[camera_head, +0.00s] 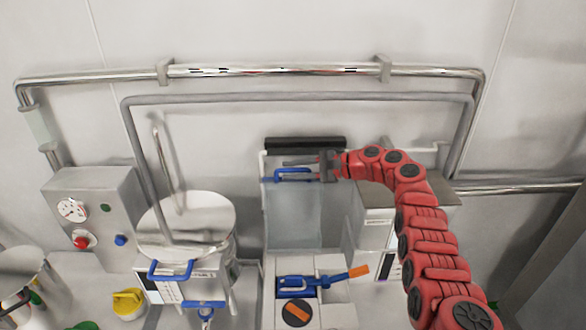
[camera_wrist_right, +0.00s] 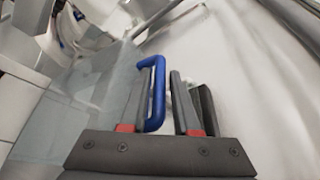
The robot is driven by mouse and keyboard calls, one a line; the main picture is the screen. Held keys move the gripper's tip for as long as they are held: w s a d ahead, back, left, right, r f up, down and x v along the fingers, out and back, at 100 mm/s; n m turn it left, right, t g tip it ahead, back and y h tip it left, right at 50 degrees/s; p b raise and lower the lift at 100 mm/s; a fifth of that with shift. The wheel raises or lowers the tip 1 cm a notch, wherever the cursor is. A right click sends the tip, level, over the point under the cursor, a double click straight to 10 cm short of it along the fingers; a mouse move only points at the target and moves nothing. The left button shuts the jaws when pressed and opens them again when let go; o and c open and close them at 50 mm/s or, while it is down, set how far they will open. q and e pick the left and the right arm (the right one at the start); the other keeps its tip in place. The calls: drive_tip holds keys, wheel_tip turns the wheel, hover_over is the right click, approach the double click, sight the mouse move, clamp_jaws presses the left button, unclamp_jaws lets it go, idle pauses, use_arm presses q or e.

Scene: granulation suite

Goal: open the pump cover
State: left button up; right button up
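The pump cover (camera_head: 293,218) is a see-through panel in the middle of the head view, seemingly raised, with its handle edge toward the wall. Its blue loop handle (camera_head: 279,173) is at the far edge. My right gripper (camera_head: 298,170) is at this handle, its fingers pointing left. In the wrist view the blue handle (camera_wrist_right: 158,95) shows between the two fingers (camera_wrist_right: 158,100). The fingers are apart, with a gap between the handle bar and the right finger. My left gripper is not in view.
A pump part with a blue lever (camera_head: 295,284) and an orange-tipped grip (camera_head: 358,272) sits nearer than the cover. A steel vessel (camera_head: 190,220) and a grey control box (camera_head: 98,215) stand left. Pipes (camera_head: 270,71) run along the wall. A dark bar (camera_head: 305,143) lies behind the handle.

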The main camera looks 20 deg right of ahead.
drive_tip(key=shift+c, duration=0.3)
clamp_jaws()
idle(1.1)
